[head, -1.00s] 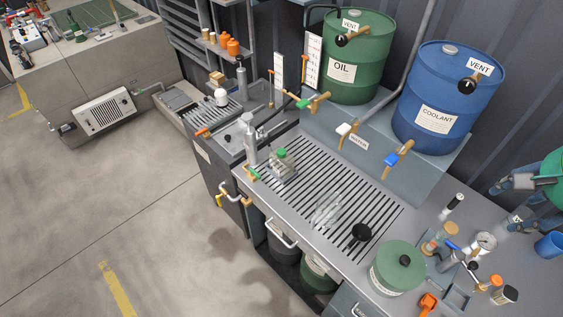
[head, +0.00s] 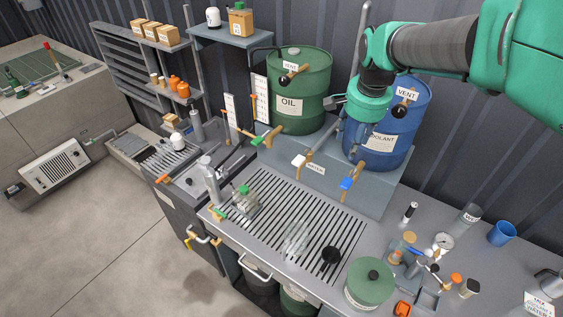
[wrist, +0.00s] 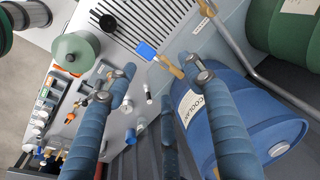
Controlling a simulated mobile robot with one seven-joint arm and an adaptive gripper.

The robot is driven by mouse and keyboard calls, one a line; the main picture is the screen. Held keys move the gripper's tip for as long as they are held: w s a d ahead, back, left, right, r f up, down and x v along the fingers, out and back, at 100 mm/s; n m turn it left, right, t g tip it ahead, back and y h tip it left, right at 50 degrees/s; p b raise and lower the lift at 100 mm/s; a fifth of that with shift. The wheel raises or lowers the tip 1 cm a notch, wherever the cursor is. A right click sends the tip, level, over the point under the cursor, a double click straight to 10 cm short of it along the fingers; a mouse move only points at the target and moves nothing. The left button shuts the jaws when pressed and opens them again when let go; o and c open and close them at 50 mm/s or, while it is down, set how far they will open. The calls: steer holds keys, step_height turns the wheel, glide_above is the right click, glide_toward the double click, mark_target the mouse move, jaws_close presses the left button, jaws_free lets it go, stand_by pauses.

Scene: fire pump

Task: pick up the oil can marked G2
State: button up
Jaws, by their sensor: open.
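No G2 marking is legible, so I cannot tell which vessel is the oil can. A grey spouted vessel (head: 211,183) stands at the left end of the slotted bench, and a similar grey one (head: 196,127) stands farther back. A clear container with a green cap (head: 245,202) stands beside the nearer one. A grey metal can (head: 551,283) is partly cut off at the right edge. My gripper (wrist: 160,68) is open, its blue fingers apart with nothing between them. In the head view my arm reaches in from the upper right, in front of the blue coolant drum.
The green oil drum (head: 300,95) and blue coolant drum (head: 392,150) stand on a raised shelf with taps. A green round tank (head: 369,285), a gauge (head: 443,242) and a blue cup (head: 502,233) crowd the right bench. The slotted grate (head: 290,225) is partly clear.

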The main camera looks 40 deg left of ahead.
steer(key=a+f+p, duration=0.1)
steer(key=a+f, duration=0.2)
steer(key=a, duration=0.6)
steer(key=g+h+p, duration=0.1)
steer(key=g+p, duration=0.1)
steer(key=p, duration=0.2)
glide_above(243, 189)
step_height(243, 189, down, 17)
steer(key=shift+w+f+m, duration=0.1)
steer(key=shift+m, duration=0.3)
steer(key=shift+f, duration=0.15)
steer(key=shift+f+p, duration=0.5)
steer(key=shift+f, duration=3.65)
steer(key=shift+f+p, duration=0.45)
steer(key=shift+f, duration=2.15)
